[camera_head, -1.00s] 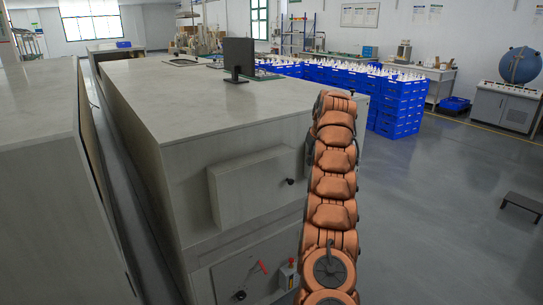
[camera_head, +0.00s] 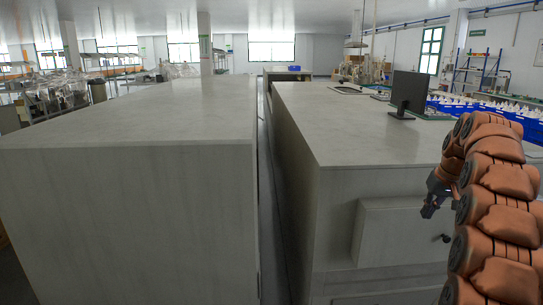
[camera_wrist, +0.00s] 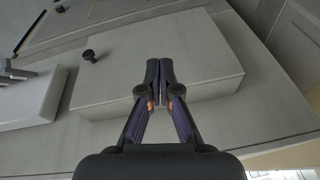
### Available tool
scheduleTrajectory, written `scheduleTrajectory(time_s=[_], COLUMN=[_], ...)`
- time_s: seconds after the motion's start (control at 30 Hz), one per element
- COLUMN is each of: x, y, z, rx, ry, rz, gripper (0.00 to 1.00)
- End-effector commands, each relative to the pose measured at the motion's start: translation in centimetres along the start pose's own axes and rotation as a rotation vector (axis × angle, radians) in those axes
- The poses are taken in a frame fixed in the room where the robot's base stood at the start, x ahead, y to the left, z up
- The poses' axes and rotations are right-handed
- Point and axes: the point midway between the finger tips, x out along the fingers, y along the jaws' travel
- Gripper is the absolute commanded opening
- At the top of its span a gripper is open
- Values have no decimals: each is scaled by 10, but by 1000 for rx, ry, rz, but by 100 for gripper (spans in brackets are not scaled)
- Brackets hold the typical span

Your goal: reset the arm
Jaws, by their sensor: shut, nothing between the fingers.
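My orange arm stands at the right of the head view, bent over at its top. My gripper (camera_head: 429,211) hangs there in front of the right-hand grey cabinet (camera_head: 400,155), near its raised panel (camera_head: 385,232). In the wrist view the two dark fingers of my gripper (camera_wrist: 159,97) are together, with nothing between them. Behind them is the pale panel (camera_wrist: 205,62) with a dark knob (camera_wrist: 90,56). I cannot tell how far the fingertips are from the panel.
A second grey cabinet (camera_head: 130,190) fills the left, with a narrow gap between the two. A black monitor (camera_head: 408,93) stands on the right cabinet's top. Blue crates (camera_head: 480,107) are behind it. Benches with equipment (camera_head: 60,95) stand at the far left.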

Motion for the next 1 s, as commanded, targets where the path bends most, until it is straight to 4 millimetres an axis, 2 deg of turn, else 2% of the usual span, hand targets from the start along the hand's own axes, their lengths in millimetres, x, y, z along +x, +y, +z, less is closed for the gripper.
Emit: scheduleTrajectory(time_s=[0.03, 0.1, 0.27, 0.5, 0.8, 1.0], x=[-3, -7, -13, -22, -26, -26], y=[-17, -37, -79, -135, -188, -211], z=[8, 18, 47, 102, 188, 252], rx=[-8, -18, -37, -68, -105, -129], ry=[-16, -30, -70, -132, -213, -259], rz=[-8, -14, -25, -31, -20, -3], gripper=[0, 0, 0, 0, 0, 0])
